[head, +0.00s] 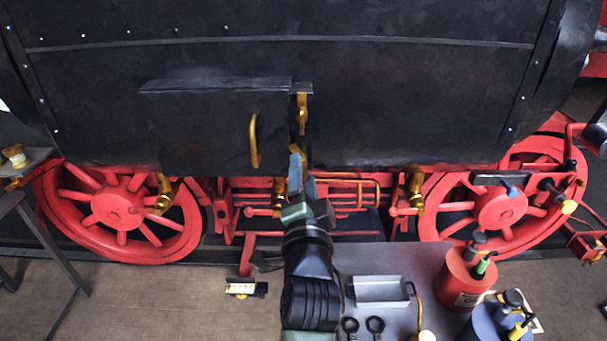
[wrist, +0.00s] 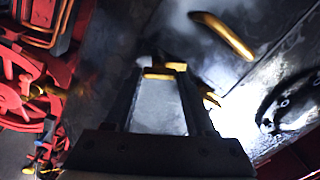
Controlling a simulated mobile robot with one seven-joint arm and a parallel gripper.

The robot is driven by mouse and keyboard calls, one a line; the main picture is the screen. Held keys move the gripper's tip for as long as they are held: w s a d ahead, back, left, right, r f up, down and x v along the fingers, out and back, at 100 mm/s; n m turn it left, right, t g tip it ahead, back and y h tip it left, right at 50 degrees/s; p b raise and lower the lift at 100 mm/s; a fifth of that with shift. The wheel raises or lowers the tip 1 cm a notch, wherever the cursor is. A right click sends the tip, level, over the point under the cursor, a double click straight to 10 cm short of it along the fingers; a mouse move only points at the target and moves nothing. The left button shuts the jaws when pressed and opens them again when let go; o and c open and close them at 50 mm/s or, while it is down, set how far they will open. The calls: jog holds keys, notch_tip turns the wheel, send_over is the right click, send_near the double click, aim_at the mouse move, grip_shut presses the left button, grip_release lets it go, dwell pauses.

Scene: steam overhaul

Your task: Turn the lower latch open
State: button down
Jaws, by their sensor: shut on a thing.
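A dark hatch door (head: 205,135) with a gold handle (head: 254,140) is set in the black boiler side. The gold upper latch (head: 302,112) stands upright at the door's right edge. Below it, the gold lower latch (head: 295,149) shows only as a small piece above my gripper (head: 300,160). My gripper is shut on the lower latch. In the wrist view, my gripper's fingers (wrist: 162,82) reach forward with the gold lower latch (wrist: 158,76) between their tips. The fingers hide most of this latch, so its exact angle cannot be told.
Red wheels (head: 117,208) and gold valves (head: 417,193) lie below the boiler. A grey table (head: 390,262) at the lower right holds a metal tray (head: 381,290) and a red canister (head: 465,278). The floor at left is mostly clear.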

jog(key=m, duration=0.5)
jog(key=shift+m+h, duration=0.3)
jog(key=shift+m, duration=0.1)
jog(key=shift+f, duration=0.1)
jog(key=shift+c, duration=1.2)
grip_release()
jog(key=shift+s, duration=0.1)
jog(key=shift+s+f, duration=0.15)
jog(key=shift+s, duration=0.15)
jog(key=s+b, duration=0.5)
jog(key=s, duration=0.7)
jog(key=shift+f, duration=0.25)
